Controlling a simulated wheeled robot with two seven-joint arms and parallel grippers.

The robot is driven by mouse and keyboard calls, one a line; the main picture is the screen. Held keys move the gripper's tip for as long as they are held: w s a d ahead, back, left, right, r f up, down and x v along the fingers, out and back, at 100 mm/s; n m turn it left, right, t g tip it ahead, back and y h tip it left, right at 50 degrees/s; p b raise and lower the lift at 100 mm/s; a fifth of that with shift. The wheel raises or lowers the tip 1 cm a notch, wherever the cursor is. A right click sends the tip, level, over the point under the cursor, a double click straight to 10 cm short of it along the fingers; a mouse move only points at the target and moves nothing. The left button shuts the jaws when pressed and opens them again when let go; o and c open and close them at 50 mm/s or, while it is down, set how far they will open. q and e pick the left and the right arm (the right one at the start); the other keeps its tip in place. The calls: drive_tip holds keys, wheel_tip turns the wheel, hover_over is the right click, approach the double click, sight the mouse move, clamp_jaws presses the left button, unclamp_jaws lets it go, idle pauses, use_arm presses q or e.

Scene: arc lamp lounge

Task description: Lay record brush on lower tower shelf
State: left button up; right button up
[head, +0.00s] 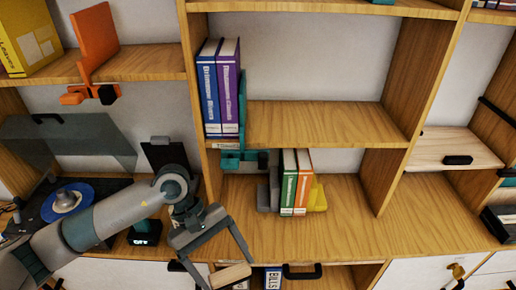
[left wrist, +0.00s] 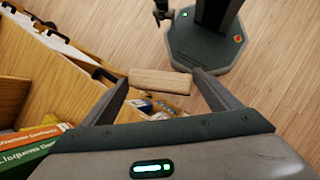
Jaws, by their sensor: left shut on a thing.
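The record brush (head: 231,276) is a light wooden block, also seen in the left wrist view (left wrist: 160,81). My left gripper (head: 229,274) is shut on it, with one finger at each end. In the head view it holds the brush low, in front of the wooden cabinet's front edge. The wooden tower has a shelf board (head: 320,122) with blue and purple binders at its left. Below that is a wider wooden surface (head: 360,222) with green and orange books. A small dark shape in the left wrist view, perhaps my right gripper (left wrist: 162,12), is too small to read.
A yellow bookend (head: 317,197) and grey bookend (head: 268,196) hold the books. A turntable (head: 68,200) with a dark raised lid stands at left. The shelf board is bare right of the binders; the lower surface is clear right of the books.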

use_arm(q)
drive_tip(key=w+a+r+m+g+y+p, duration=0.2)
drive_tip(key=a+r+m, duration=0.4)
drive_tip(key=a+r, duration=0.6)
drive_tip(key=shift+w+a+m+y+p, duration=0.4)
drive_tip(key=shift+w+a+y+p, duration=0.1)
drive_tip(key=shift+p, duration=0.1)
use_arm(e)
drive_tip(key=r, duration=0.1)
drive_tip(key=s+r, duration=0.1)
drive_tip(key=s+d+r, duration=0.1)
drive_tip(key=shift+r+g, duration=0.15)
drive_tip(key=shift+g, duration=0.15)
use_arm(q)
drive_tip(key=shift+f, duration=0.1)
use_arm(e)
drive_tip(key=shift+w, duration=0.1)
use_arm(q)
wheel_tip(320, 180, down, 5)
drive_tip(key=b, duration=0.5)
use_arm(e)
wheel_tip(320, 180, down, 5)
drive_tip(key=shift+a+f, duration=0.1)
drive_tip(key=shift+a, duration=0.05)
use_arm(q)
drive_tip(key=shift+d, duration=0.15)
drive_tip(key=shift+f, duration=0.1)
